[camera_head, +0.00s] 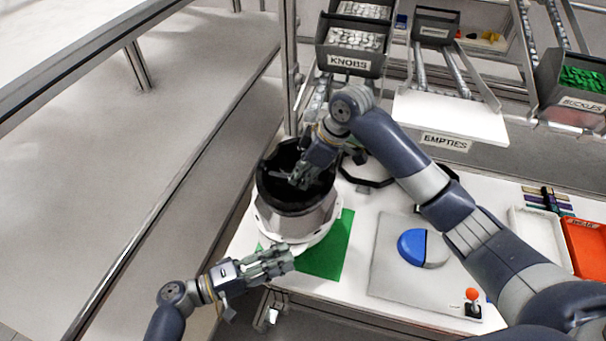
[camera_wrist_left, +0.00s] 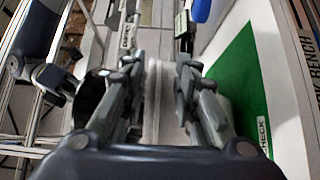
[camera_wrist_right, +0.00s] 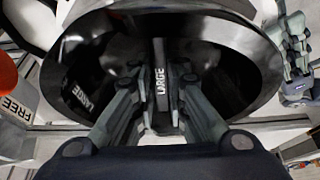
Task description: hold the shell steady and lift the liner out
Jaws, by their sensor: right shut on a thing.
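The pale grey shell (camera_head: 296,224) sits on a white ring-shaped base (camera_head: 312,240) at the bench's left end. The black bowl-shaped liner (camera_head: 270,172) is at its top, open side up; whether it is raised cannot be told. My right gripper (camera_head: 303,182) reaches down into the liner. My left gripper (camera_head: 284,259) is just below the ring at the front left, fingers apart. The left wrist view (camera_wrist_left: 163,75) shows a gap between them; contact with the shell cannot be told.
A green mat (camera_head: 325,258) lies partly under the base. An orange bin (camera_head: 587,247) is farther right. Labelled bins (camera_head: 350,62) stand behind.

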